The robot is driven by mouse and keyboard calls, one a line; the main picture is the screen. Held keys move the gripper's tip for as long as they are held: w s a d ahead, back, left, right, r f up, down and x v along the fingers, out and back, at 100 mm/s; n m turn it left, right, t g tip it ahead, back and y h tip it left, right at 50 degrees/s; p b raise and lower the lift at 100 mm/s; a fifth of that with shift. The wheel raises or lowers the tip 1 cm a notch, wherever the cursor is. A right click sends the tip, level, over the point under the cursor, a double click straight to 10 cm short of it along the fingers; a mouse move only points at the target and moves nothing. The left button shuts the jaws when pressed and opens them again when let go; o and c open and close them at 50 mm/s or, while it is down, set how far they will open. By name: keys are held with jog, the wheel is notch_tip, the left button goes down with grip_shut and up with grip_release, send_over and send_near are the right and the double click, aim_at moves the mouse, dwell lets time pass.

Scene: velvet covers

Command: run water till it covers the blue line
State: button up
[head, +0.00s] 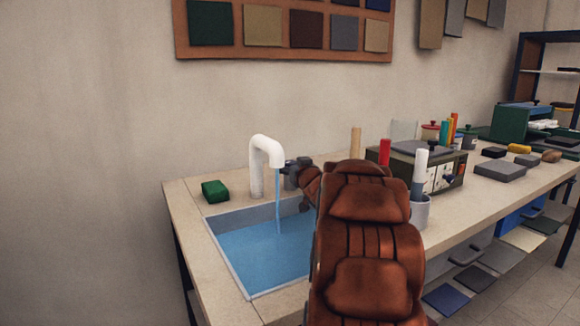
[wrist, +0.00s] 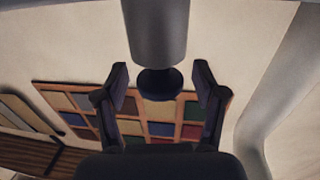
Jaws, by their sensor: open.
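The white tap (head: 258,160) stands at the back of the sink (head: 221,262), and a thin blue stream (head: 278,205) falls from its spout into the water (head: 262,254). The water covers the sink floor, with a strip of grey wall bare above it. I cannot make out a blue line apart from the blue water. My gripper (head: 291,172) is beside the tap, right of the spout. In the wrist view my gripper (wrist: 160,76) is open, its fingers on either side of a grey cylinder (wrist: 155,32) with a dark round end. Contact cannot be told.
A green sponge-like block (head: 215,190) lies left of the tap. A cup (head: 420,211) with a white-topped stick stands right of my arm, and a grey-topped box (head: 428,160) is behind it. Swatch boards (head: 270,52) hang on the wall.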

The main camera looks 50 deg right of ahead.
jog(key=shift+w+d+r, duration=0.1)
jog(key=shift+w, duration=0.05)
jog(key=c, duration=1.2)
jog(key=shift+o, duration=0.2)
jog(key=shift+r+p, duration=0.2)
jog(key=shift+p, duration=0.9)
jog(key=n+t+y+p, duration=0.1)
jog(key=n+y+p, duration=0.1)
jog(key=p, duration=0.7)
jog(key=shift+r+y+p, duration=0.1)
jog(key=shift+y+p, duration=0.2)
jog(key=shift+y, duration=0.5)
jog(key=n+y+p, duration=0.1)
jog(key=p, duration=0.2)
jog(key=shift+d+p, duration=0.1)
jog(key=shift+p, duration=0.25)
jog(key=shift+f+n+t+y+p, duration=0.3)
jog(key=shift+n+y+p, duration=0.1)
jog(key=shift+y+p, duration=0.25)
